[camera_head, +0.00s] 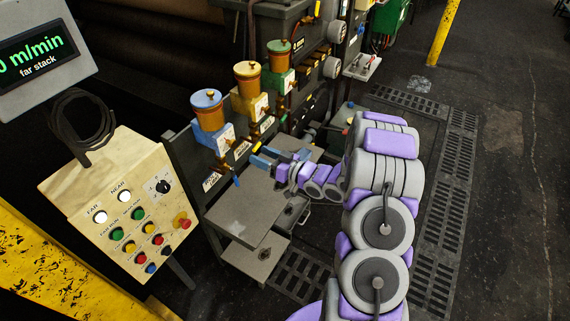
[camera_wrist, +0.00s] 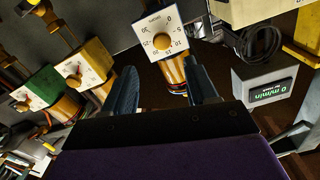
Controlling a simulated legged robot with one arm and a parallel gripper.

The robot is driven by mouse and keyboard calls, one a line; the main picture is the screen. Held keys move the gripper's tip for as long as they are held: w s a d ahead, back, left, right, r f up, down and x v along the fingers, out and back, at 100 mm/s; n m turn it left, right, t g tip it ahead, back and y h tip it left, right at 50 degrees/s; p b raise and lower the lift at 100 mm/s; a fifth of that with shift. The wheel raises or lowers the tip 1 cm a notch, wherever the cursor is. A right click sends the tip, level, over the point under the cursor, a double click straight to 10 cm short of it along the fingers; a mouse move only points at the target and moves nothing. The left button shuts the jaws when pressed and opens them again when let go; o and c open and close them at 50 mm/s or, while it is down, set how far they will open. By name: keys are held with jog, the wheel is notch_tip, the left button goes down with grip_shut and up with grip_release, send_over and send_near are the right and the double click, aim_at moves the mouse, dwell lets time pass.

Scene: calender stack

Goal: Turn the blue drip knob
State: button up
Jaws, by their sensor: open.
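The blue drip unit (camera_head: 208,103) is the nearest of three on the machine side, with a blue cap, an amber cup and a blue box with a pale front (camera_head: 226,139). In the wrist view, a white numbered dial (camera_wrist: 172,21) with a round brass-coloured knob (camera_wrist: 161,43) faces me, beyond the fingertips. My gripper (camera_head: 262,157) is open and empty, to the right of and below the blue unit. In the wrist view, its two blue-grey fingers (camera_wrist: 160,68) are spread on either side below the knob, apparently not touching it. The knob's pointer is too small to read.
The yellow unit (camera_head: 248,85) and green unit (camera_head: 279,62) stand farther along the row. A pale control box (camera_head: 115,205) with buttons and a display (camera_head: 35,50) are at left. A grey step (camera_head: 243,212) lies below my gripper. Floor at right is clear.

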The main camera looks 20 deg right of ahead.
jog(key=v, duration=0.8)
jog(key=shift+p, duration=0.35)
jog(key=shift+d, duration=0.2)
